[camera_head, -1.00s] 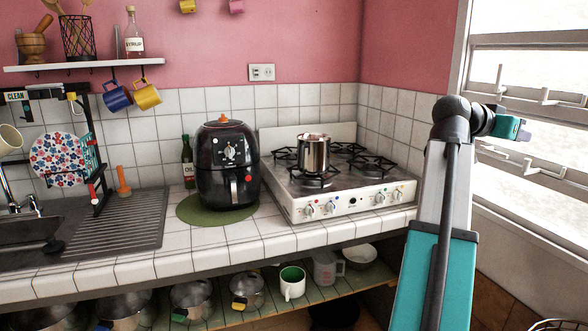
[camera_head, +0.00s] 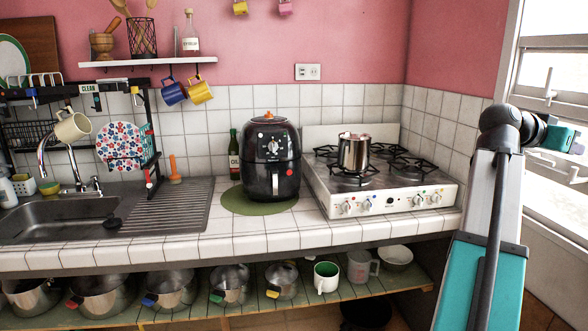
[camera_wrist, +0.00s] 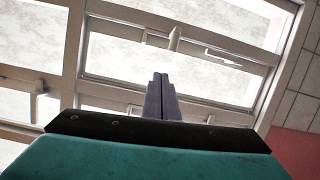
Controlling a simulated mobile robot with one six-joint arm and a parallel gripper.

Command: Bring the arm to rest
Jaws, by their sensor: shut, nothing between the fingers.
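My gripper shows in the wrist view (camera_wrist: 161,82) with its two dark fingers together and nothing between them. It points at the window. In the head view my arm rises at the right side, and its teal and black wrist end is turned to the right, in front of the window. The gripper's fingertips cannot be made out in the head view. My arm appears apart from the counter and the stove.
The window (camera_head: 545,75) is close to my wrist on the right. A stove (camera_head: 390,203) with a steel pot (camera_head: 353,154) stands left of my arm, beside a black air fryer (camera_head: 271,160). Several pots sit on the open shelf (camera_head: 195,312) under the counter.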

